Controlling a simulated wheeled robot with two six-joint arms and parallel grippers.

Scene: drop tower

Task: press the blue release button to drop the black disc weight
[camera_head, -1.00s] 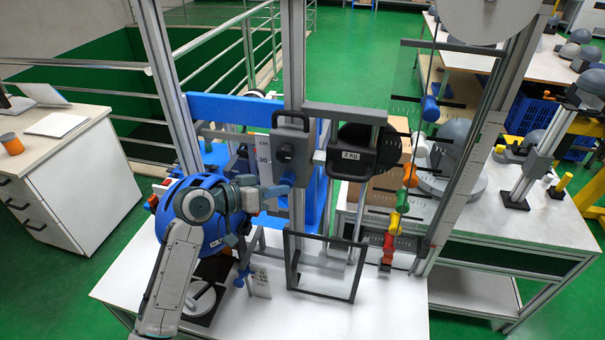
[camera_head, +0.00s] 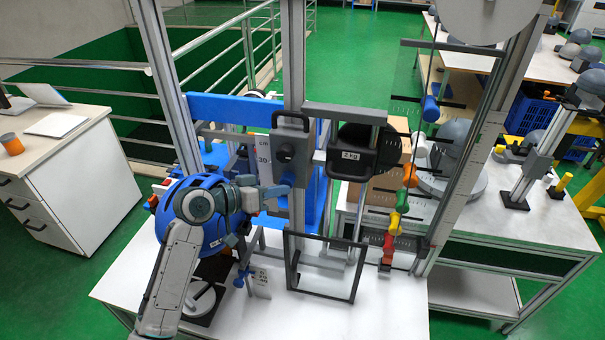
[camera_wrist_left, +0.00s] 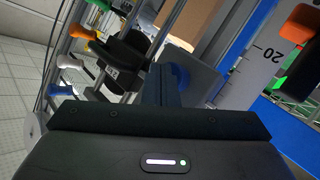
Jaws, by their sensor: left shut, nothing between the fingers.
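The black disc weight (camera_head: 350,162), labelled 2 kg, hangs raised between the tower's uprights. It also shows in the left wrist view (camera_wrist_left: 125,52). The blue release button (camera_wrist_left: 181,77) shows in the left wrist view just beyond my fingertips, on a grey block. In the head view it is mostly hidden by my fingers. My left gripper (camera_head: 284,190) is shut and empty, its tips pointing right at the button's place beside the post. The closed fingers also show in the left wrist view (camera_wrist_left: 158,82). I cannot tell whether they touch the button. My right gripper is not in view.
A dark clear-panelled frame (camera_head: 325,265) stands on the white table below the weight. A blue dome (camera_head: 213,238) sits close under my left wrist. Coloured pegs (camera_head: 396,220) line the right side. The table's front right is clear.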

